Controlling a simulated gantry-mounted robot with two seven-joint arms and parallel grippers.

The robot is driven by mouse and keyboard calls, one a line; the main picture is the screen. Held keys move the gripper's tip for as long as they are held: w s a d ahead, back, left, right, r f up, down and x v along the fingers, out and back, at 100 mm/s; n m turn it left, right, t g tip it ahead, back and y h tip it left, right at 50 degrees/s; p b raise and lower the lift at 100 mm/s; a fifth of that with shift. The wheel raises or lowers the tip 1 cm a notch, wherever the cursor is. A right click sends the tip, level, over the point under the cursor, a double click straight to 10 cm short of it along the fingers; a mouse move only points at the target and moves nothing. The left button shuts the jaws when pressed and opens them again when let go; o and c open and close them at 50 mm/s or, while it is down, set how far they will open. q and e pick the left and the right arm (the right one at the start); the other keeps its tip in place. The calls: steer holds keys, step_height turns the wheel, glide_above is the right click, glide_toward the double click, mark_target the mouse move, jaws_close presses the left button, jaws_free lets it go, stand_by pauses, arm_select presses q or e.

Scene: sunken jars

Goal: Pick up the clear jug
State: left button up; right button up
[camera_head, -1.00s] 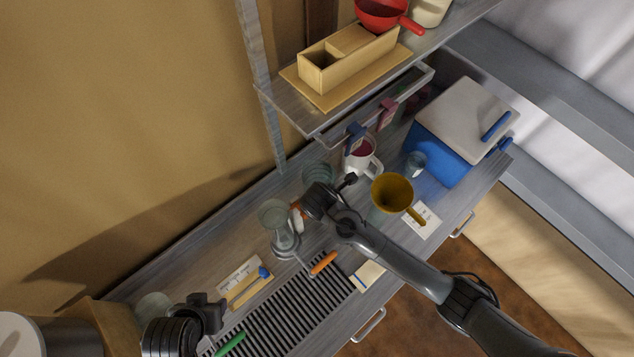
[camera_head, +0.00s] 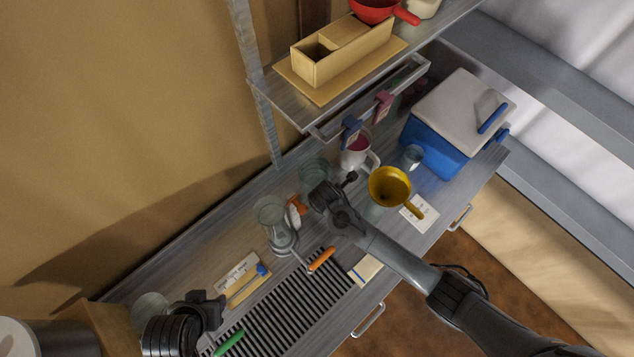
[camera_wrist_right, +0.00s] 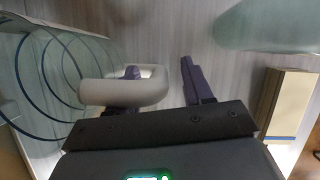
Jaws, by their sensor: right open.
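The clear jug (camera_wrist_right: 55,85) fills the left of the right wrist view, with dark blue rings and a pale handle (camera_wrist_right: 125,92). In the head view, a clear ringed vessel (camera_head: 314,172), which seems to be this jug, stands behind my right gripper (camera_head: 335,185). My right gripper also shows in the wrist view (camera_wrist_right: 163,78), with its fingers apart. The handle overlaps its left finger; I cannot tell if they touch. The right finger is clear of the handle. My left gripper (camera_head: 208,308) hangs at the lower left, away from the jug; its jaws are unclear.
A glass jar (camera_head: 270,212) stands left of my right gripper. A shelf (camera_head: 290,103) overhangs the back. A slotted rack (camera_head: 290,312) lies in front.

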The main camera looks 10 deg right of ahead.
steer(key=shift+f, duration=0.2)
steer(key=shift+c, duration=0.3)
jaws_close()
steer(key=shift+w, duration=0.1)
step_height(320, 180, up, 10)
steer(key=shift+r, duration=0.1)
stand_by(0.4)
